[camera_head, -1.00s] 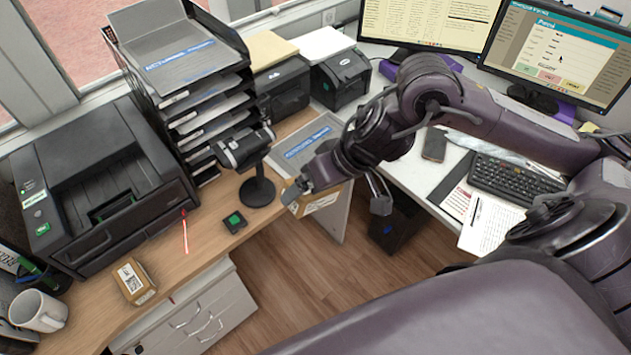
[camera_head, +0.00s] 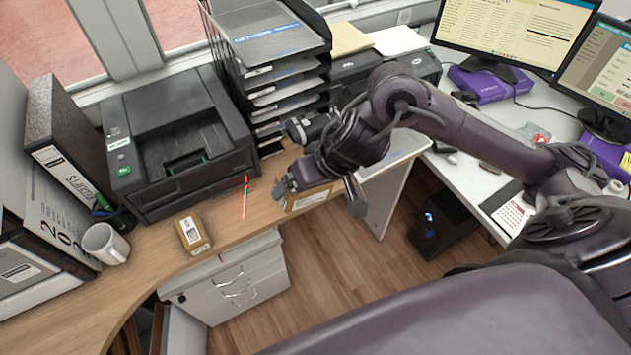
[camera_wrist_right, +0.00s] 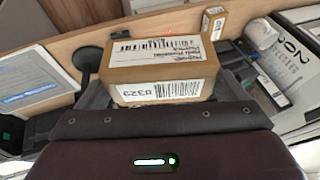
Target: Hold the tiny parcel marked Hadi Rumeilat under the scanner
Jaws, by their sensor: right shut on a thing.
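My right gripper (camera_head: 320,193) is shut on a small brown cardboard parcel (camera_head: 307,200), held near the desk edge in the head view. In the right wrist view the parcel (camera_wrist_right: 185,72) fills the middle. Its white labels carry barcodes and upside-down print that appears to read Hadi Rumeilat. The black scanner (camera_head: 312,126) is mostly hidden behind my right arm; its round base (camera_wrist_right: 88,62) shows left of the parcel in the wrist view. A thin red scan line (camera_head: 245,197) lies on the desk left of the gripper. My left gripper is not in view.
Another small parcel (camera_head: 192,235) lies on the wooden desk (camera_head: 155,263) beside a white mug (camera_head: 106,243). A black printer (camera_head: 178,145) and a tray stack (camera_head: 270,60) stand behind. Bare desk lies between that parcel and my gripper.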

